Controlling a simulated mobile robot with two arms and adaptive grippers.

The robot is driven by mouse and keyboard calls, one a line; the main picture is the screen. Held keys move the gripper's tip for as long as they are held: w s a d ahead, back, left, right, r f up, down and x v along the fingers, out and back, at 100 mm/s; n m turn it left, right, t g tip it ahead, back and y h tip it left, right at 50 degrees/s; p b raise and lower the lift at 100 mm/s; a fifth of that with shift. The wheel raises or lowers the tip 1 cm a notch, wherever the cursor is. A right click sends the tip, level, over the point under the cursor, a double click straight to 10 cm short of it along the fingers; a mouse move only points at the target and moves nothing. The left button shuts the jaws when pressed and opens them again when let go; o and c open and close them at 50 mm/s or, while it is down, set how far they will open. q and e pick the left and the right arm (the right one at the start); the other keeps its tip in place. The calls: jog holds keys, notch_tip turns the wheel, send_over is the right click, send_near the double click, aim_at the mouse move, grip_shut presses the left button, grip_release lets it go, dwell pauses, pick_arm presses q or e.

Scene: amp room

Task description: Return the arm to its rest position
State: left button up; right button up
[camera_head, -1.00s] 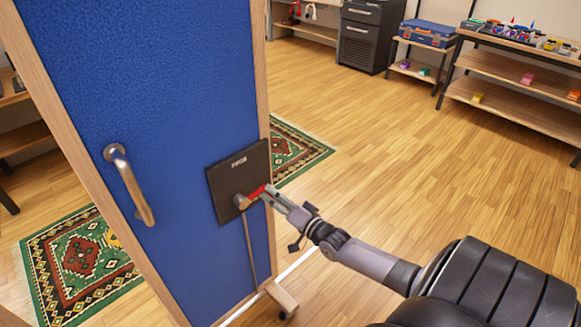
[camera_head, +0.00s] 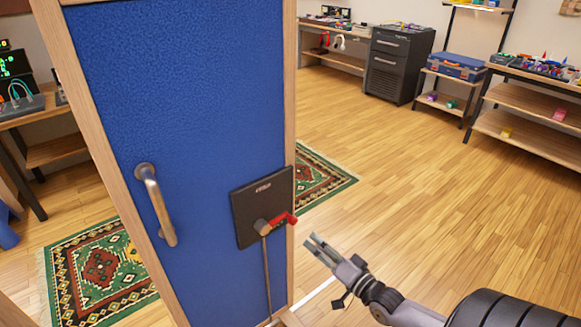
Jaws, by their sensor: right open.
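My right gripper (camera_head: 320,247) is open and empty, in front of the blue panel's right edge and apart from it. My right arm comes in from the lower right. The blue panel (camera_head: 205,90) stands upright in a wooden frame. It carries a metal handle (camera_head: 157,205) on its left side and a dark square plate (camera_head: 262,195) on its right side. A red lever (camera_head: 283,220) sticks out to the right from the plate's knob, a short way up and left of the gripper tips. My left gripper is not in view.
A patterned rug (camera_head: 100,268) lies behind the panel. A bench with electronics (camera_head: 30,112) stands at left. A dark drawer cabinet (camera_head: 398,62), a blue case (camera_head: 457,66) on a stand and a shelf (camera_head: 525,100) line the back. The wooden floor (camera_head: 430,185) at right is clear.

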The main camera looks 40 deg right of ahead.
jog(key=s+a+f+n+g, duration=0.1)
jog(key=s+f+n+g, duration=0.2)
jog(key=f, duration=0.7)
jog(key=s+a+f+g+h+p, duration=0.1)
jog(key=s+f+g, duration=0.2)
jog(key=s+f, duration=0.45)
jog(key=s+a+f+n+g, duration=0.1)
jog(key=s+f+n+g, duration=0.15)
jog(key=f, duration=0.85)
jog(key=s+a+f+n+g, duration=0.2)
jog(key=s+a+f, duration=0.2)
jog(key=s, duration=0.4)
jog(key=s+a+f+n+g, duration=0.3)
jog(key=s+a+f, duration=0.2)
jog(key=s, duration=0.3)
jog(key=s+a+f+n+g+p, duration=0.1)
jog(key=s+a+f+n+g, duration=0.1)
jog(key=s+a+f, duration=0.3)
jog(key=s+f+g, duration=0.1)
jog(key=s, duration=0.3)
jog(key=shift+a+f, duration=0.15)
jog(key=shift+f, duration=0.15)
